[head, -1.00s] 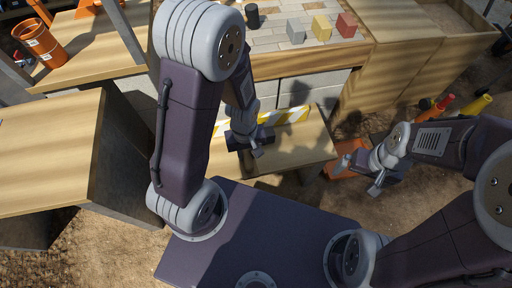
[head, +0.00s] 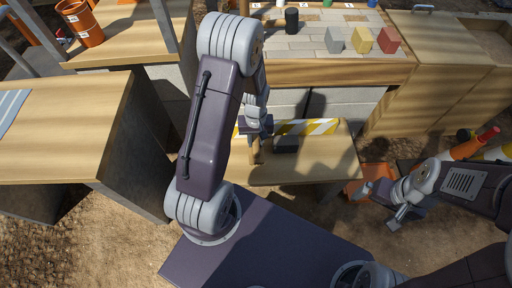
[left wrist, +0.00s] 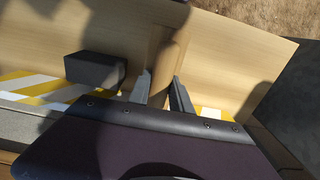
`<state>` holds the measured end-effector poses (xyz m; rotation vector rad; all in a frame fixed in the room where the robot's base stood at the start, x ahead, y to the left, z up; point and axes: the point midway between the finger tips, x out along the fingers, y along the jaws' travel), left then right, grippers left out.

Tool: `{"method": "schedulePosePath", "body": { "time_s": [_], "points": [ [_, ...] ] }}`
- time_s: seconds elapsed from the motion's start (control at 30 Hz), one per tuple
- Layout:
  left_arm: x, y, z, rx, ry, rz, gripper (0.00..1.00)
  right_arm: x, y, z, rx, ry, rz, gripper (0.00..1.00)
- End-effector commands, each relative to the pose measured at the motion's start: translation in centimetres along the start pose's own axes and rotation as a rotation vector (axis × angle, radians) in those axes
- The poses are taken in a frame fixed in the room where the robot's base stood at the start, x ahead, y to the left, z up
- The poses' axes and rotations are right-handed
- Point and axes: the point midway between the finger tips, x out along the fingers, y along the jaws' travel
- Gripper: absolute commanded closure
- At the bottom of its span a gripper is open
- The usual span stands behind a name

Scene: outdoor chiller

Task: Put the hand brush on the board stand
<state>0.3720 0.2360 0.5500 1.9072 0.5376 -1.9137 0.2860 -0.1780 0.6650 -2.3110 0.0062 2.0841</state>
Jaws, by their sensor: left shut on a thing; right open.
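My left gripper (left wrist: 163,92) is shut on a round, light-brown wooden handle (left wrist: 172,55), which I take to be the hand brush; no bristles are clear. In the head view the brush (head: 257,153) shows just below the left gripper (head: 256,138), over the low wooden board (head: 320,168), apparently the board stand. I cannot tell whether the brush touches the board. A dark grey block (head: 285,144) lies on the board just right of the brush; it also shows in the left wrist view (left wrist: 95,69). My right gripper (head: 381,206) is open and empty at the right.
A yellow-and-white striped strip (head: 310,127) runs along the board's back. Behind it stands a tiled bench with grey (head: 334,40), yellow (head: 361,40) and red (head: 388,40) blocks. A wooden table (head: 65,125) stands left. Orange and yellow objects lie on the ground at right.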

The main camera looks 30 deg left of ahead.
Motion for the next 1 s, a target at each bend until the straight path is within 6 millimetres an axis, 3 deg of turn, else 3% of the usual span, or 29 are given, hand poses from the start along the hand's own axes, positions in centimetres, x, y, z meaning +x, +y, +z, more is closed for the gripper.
{"method": "schedulePosePath", "body": {
  "time_s": [0.23, 0.57, 0.6, 0.67, 0.9, 1.0],
  "points": [
    [4.2, 0.0, 0.1, 0.000, -0.002, -0.001, 1.00, 2.4, 0.1, 0.2, 0.000, 0.000, 0.000, 0.00],
    [4.2, 0.0, 0.1, 0.000, 0.000, 0.000, 1.00, 2.2, 0.0, 0.2, 0.000, 0.000, 0.000, 0.00],
    [4.3, 0.0, 0.1, 0.000, -0.001, 0.000, 0.72, 2.2, 0.0, 0.2, 0.000, 0.000, 0.000, 0.00],
    [4.2, 0.0, 0.1, 0.000, 0.000, 0.000, 0.55, 2.2, 0.0, 0.2, 0.000, 0.000, 0.000, 0.00],
    [4.2, 0.0, 0.1, 0.000, -0.001, 0.000, 0.53, 2.1, 0.0, 0.2, 0.000, 0.000, 0.000, 0.00],
    [3.1, 0.0, 0.0, 0.000, 0.001, 0.001, 0.53, 1.5, 0.0, 0.1, 0.000, 0.000, 0.000, 0.00]
  ]
}}
